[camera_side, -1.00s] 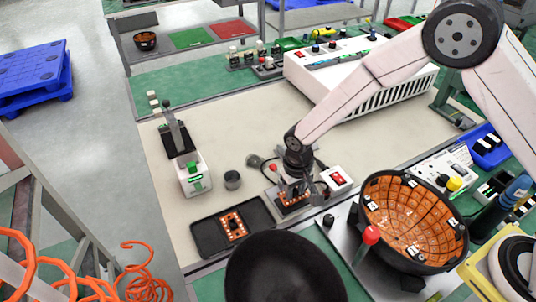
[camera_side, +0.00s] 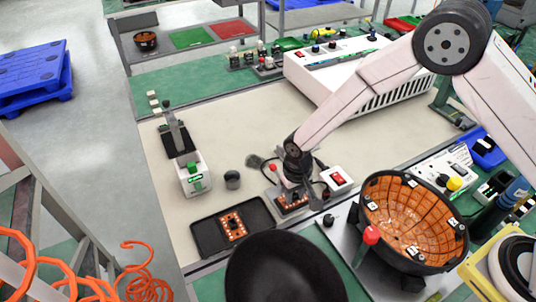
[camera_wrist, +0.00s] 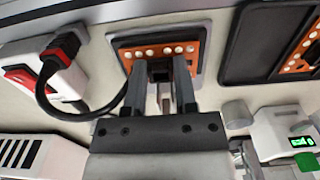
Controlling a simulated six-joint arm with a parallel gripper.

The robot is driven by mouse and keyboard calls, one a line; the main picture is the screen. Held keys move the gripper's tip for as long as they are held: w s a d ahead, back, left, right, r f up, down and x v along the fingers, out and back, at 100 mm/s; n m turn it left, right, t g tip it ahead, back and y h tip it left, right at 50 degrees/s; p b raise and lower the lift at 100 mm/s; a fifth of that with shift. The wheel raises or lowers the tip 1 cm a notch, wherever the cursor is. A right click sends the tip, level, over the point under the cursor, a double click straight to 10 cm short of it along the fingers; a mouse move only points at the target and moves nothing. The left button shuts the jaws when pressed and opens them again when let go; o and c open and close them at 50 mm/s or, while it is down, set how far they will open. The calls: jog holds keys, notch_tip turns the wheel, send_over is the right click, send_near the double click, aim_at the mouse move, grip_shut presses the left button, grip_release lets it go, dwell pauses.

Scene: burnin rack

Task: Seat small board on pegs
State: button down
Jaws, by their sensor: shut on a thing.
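My gripper (camera_wrist: 160,90) points down over a small orange board (camera_wrist: 203,45) with a row of pale round contacts, and its two fingers are shut on a dark part in the board's middle. In the side view my gripper (camera_side: 296,197) is low over the same board (camera_side: 283,207), which is at a grey base on the beige mat. The pegs are hidden under the board, so I cannot tell whether it is fully down on them. A second orange board (camera_side: 232,224) lies in the black tray (camera_side: 203,240) to the left.
A box with a red switch (camera_side: 338,178) stands just right of my gripper, with a black cable beside it. A large orange-lined bowl (camera_side: 412,218) is further right. A dark round object (camera_side: 283,272) is in front.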

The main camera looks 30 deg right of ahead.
aim_at(295, 196)
jog(key=shift+f, duration=0.15)
jog(key=shift+c, duration=1.6)
grip_release()
jog(key=shift+r, duration=3.9)
jog(key=s+d+r+t, duration=0.1)
jog(key=s+d+r, duration=0.3)
jog(key=s+d, duration=0.3)
jog(key=s+d+r+t, duration=0.1)
jog(key=s+d+r, duration=0.4)
jog(key=d, duration=0.6)
jog(key=shift+s+t, duration=0.3)
jog(key=shift+s, duration=0.85)
